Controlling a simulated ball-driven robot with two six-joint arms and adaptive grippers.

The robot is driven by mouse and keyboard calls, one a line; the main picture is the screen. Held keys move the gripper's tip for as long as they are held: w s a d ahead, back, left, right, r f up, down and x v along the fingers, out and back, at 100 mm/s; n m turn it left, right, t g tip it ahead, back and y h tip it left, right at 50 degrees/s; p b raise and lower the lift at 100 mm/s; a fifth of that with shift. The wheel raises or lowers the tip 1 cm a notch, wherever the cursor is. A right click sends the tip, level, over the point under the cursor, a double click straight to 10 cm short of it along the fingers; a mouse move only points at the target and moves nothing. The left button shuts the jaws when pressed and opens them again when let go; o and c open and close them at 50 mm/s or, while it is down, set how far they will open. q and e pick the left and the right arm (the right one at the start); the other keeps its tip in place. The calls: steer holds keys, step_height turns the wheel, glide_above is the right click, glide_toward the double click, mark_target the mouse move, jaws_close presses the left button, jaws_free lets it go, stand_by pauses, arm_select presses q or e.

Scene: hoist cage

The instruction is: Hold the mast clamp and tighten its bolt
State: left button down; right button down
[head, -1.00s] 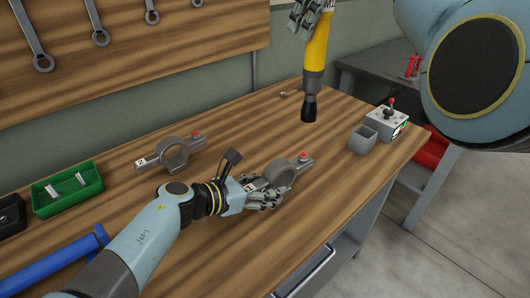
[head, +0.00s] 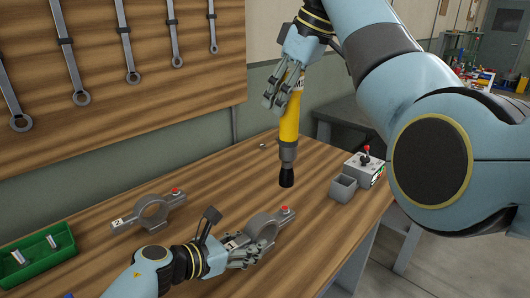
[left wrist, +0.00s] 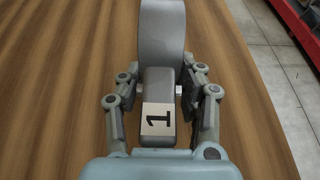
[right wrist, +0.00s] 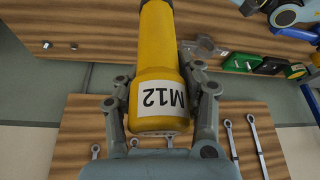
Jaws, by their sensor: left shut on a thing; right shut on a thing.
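A grey mast clamp with a ring and a red-topped bolt (head: 285,209) stands on the bench, marked 1. My left gripper (head: 248,254) is shut on its labelled end; the left wrist view shows the fingers on either side of this clamp (left wrist: 162,40). My right gripper (head: 284,92) is shut on a yellow driver (head: 290,122), held upright with its black socket end down, above and apart from the clamp's bolt. The right wrist view shows the driver (right wrist: 160,60) labelled M12.
A second clamp (head: 150,213), marked 2, lies to the left. A green tray (head: 58,266) with metal pins is at the lower left. A grey open box (head: 343,188) and a control box with a red-knobbed lever (head: 366,171) stand at the bench's right end. Spanners (head: 132,77) hang behind.

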mark_target(282, 137)
steer(key=shift+f, duration=4.25)
stand_by(0.8)
steer(key=shift+r, duration=2.7)
arm_select(q)
steer(key=c, duration=0.8)
jaws_free()
steer(key=shift+o, duration=0.2)
